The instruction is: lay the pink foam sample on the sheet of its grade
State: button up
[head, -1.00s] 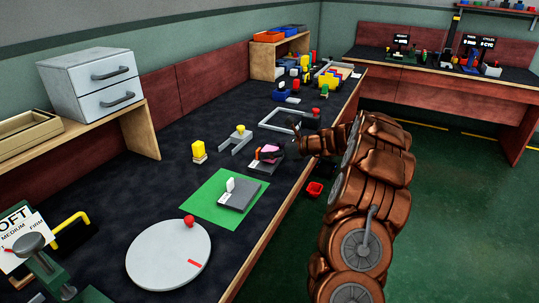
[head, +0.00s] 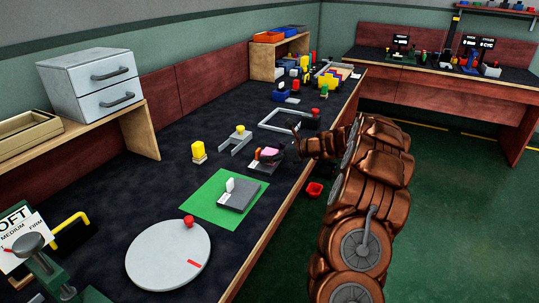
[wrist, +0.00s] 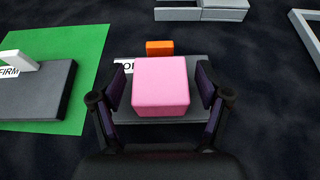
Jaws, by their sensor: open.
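The pink foam sample (wrist: 160,84) is a block on a dark grey plate (wrist: 190,116) in the wrist view; the same block shows small in the head view (head: 268,153). The plate's white label (wrist: 124,66) is partly hidden, so I cannot read its word. My gripper (wrist: 161,88) is open, with one finger on each side of the block and narrow gaps showing. A second dark grey plate (wrist: 45,88), labelled FIRM, lies on a green sheet (wrist: 84,48) to the left. The green sheet also shows in the head view (head: 195,205).
An orange piece (wrist: 159,47) sits just behind the pink block. A card (head: 28,240) reading SOFT, MEDIUM and FIRM stands at the left. A round grey disc (head: 160,255) with a red knob lies in front. A grey frame (head: 270,122) lies beyond.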

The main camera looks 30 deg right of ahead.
jog(key=p+v, duration=0.1)
jog(key=v, duration=1.1)
jog(key=shift+r, duration=0.1)
